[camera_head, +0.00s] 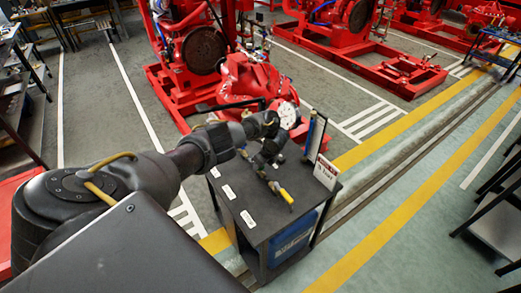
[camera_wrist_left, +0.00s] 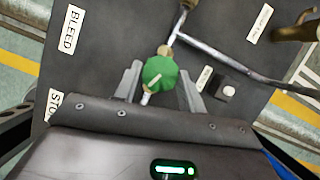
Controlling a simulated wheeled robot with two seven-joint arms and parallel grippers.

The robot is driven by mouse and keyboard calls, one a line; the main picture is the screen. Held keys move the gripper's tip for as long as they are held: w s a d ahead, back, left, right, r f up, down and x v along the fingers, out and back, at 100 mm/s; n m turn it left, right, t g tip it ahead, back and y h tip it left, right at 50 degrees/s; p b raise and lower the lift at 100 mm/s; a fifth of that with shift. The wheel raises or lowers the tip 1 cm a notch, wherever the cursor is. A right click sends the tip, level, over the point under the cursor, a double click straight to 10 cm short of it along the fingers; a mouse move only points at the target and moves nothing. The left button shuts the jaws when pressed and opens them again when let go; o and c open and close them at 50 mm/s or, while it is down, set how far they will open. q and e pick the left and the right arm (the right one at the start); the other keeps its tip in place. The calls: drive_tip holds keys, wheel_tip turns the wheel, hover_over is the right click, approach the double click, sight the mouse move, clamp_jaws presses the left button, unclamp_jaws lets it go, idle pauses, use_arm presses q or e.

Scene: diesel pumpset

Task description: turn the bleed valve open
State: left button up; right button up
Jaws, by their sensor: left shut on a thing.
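The bleed valve shows as a round green knob (camera_wrist_left: 158,72) with a pale line across it, in the middle of the left wrist view. It sits at the end of a thin metal pipe, on a dark panel with a BLEED label (camera_wrist_left: 70,30). My left gripper (camera_wrist_left: 160,84) has one finger on each side of the knob and is shut on it. In the head view my left gripper (camera_head: 266,168) reaches down over the small dark cart (camera_head: 263,221); the knob cannot be made out there. My right gripper is not in view.
In the left wrist view a black block with a white button (camera_wrist_left: 228,91) lies right of the knob, and a pipe (camera_wrist_left: 225,64) crosses behind it. In the head view a yellow-tipped part (camera_head: 286,196) and a white sign (camera_head: 325,171) stand on the cart. A red pump (camera_head: 246,80) stands behind.

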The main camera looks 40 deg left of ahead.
use_arm(q)
drive_tip(key=shift+w+f+n+g+b, duration=0.1)
drive_tip(key=shift+n+g+b, duration=0.25)
drive_tip(key=shift+n, duration=0.65)
drive_tip(key=shift+w+f+n+g+b, duration=0.1)
drive_tip(key=shift+n+g+b, duration=0.35)
drive_tip(key=shift+n, duration=0.45)
drive_tip(key=n+g+b, duration=0.1)
drive_tip(key=n+b, duration=0.2)
drive_tip(key=shift+h, duration=0.3)
drive_tip(key=shift+w+a+n+g+b, duration=0.1)
drive_tip(key=shift+n+g+b, duration=0.4)
drive_tip(key=shift+n+b, duration=0.75)
drive_tip(key=shift+n, duration=0.25)
drive_tip(key=shift+r, duration=0.2)
drive_tip(key=o, duration=1)
drive_tip(key=shift+h, duration=0.3)
drive_tip(key=shift+r, duration=0.1)
